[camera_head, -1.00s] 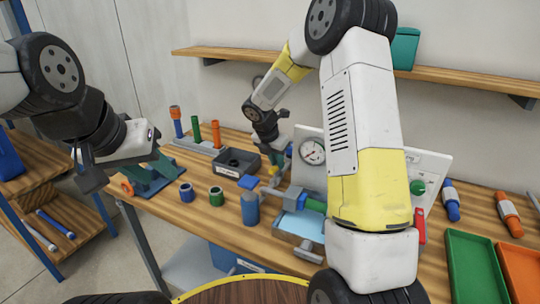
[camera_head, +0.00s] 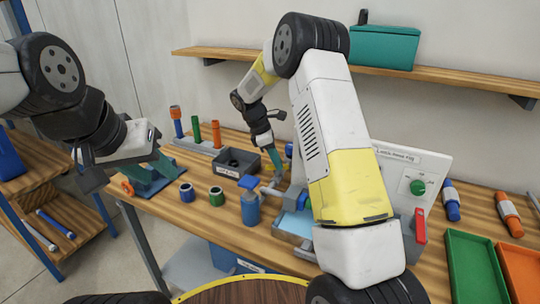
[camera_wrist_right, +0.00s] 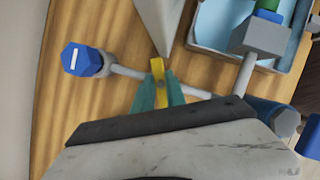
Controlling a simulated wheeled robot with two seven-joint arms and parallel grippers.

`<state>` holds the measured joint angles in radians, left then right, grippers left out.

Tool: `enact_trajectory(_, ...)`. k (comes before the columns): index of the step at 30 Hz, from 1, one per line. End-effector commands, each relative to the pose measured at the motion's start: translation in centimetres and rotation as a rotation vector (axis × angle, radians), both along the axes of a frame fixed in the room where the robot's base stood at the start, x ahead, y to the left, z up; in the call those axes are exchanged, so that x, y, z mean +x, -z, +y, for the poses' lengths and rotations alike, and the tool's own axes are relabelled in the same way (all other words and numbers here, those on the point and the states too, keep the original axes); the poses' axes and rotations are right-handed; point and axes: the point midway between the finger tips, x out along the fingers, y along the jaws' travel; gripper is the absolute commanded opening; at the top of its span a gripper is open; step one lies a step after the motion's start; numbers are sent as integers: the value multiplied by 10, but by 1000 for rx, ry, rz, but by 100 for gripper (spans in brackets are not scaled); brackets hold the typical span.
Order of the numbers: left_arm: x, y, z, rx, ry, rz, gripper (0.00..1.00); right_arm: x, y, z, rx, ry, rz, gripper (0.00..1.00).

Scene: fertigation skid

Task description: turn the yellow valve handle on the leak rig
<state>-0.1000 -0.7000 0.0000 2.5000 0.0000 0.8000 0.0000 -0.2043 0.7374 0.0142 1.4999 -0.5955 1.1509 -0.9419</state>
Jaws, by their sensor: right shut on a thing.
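The yellow valve handle (camera_wrist_right: 158,72) shows in the right wrist view, between the teal fingertips of my right gripper (camera_wrist_right: 160,92). The gripper is shut on it. The handle sits over a grey pipe (camera_wrist_right: 204,94) of the leak rig. In the head view my right gripper (camera_head: 275,160) reaches down at the rig's left side, and the handle is hard to make out there. The rig's white panel (camera_head: 398,165) stands behind my right arm, which covers part of it. My left gripper (camera_head: 160,166) hangs over the table's left end; its finger gap is unclear.
A blue-capped fitting (camera_wrist_right: 82,60) ends the pipe on the left. A light blue tray (camera_head: 294,222) lies under the rig. A blue bottle (camera_head: 250,208), a black box (camera_head: 236,163) and small cylinders (camera_head: 216,196) stand to the left. Green (camera_head: 474,262) and orange trays lie at right.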

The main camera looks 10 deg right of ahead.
Motion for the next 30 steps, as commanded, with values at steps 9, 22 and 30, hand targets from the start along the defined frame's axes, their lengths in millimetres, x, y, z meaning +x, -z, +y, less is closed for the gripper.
enact_trajectory(9, 0, 0, 0, 0, 0, 0, 38, 1, 0, 0, 1, 274, -1, 0)
enact_trajectory(22, 0, 0, 0, 0, 0, 0, 38, 1, 0, 1, 3, 483, -2, 0)
enact_trajectory(30, 0, 0, 0, 0, 0, 0, 38, 1, 0, 0, 2, 515, -3, 0)
